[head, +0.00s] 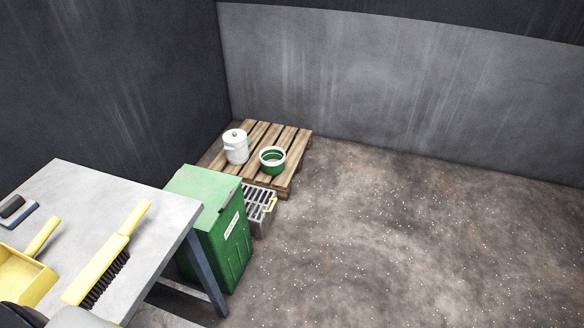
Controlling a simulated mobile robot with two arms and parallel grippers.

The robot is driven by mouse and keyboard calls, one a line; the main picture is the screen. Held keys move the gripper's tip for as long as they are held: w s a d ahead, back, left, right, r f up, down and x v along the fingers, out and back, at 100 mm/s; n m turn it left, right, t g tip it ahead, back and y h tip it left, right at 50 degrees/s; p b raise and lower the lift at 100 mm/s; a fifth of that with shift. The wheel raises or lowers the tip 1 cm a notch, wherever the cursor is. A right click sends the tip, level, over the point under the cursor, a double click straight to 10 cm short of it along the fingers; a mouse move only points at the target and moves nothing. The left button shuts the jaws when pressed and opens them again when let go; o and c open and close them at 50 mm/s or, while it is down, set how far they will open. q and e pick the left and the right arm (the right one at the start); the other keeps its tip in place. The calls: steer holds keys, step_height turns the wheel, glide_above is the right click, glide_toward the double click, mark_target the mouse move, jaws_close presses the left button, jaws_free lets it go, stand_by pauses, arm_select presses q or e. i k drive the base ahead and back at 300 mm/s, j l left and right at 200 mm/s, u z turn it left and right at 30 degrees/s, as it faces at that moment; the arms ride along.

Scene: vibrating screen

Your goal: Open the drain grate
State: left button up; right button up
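The drain grate (259,197) is a small grey slatted cover on a grey box, with a yellow handle (271,205) at its right edge. It sits on the floor between the green bin and the wooden pallet. It appears to lie flat over the box, and the bin hides its left part. Neither of my grippers can be made out. Only dark and grey rounded parts, possibly mine, show at the bottom left edge.
A green lidded bin (227,232) stands in front of the grate, beside a grey table (150,245) holding a yellow brush (118,246) and dustpan (25,273). The pallet (291,146) bears a white pot (236,148) and a green-white tub (272,161). Speckled floor at right is open.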

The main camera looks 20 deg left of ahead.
mark_target(258, 189)
steer(key=i+l+u, duration=0.15)
steer(key=i+u, duration=0.3)
steer(key=i, duration=0.2)
steer(key=i+l+u, duration=0.45)
steer(key=i, duration=0.2)
steer(key=i+l+u, duration=0.45)
steer(key=i+l, duration=0.05)
steer(key=i, duration=0.05)
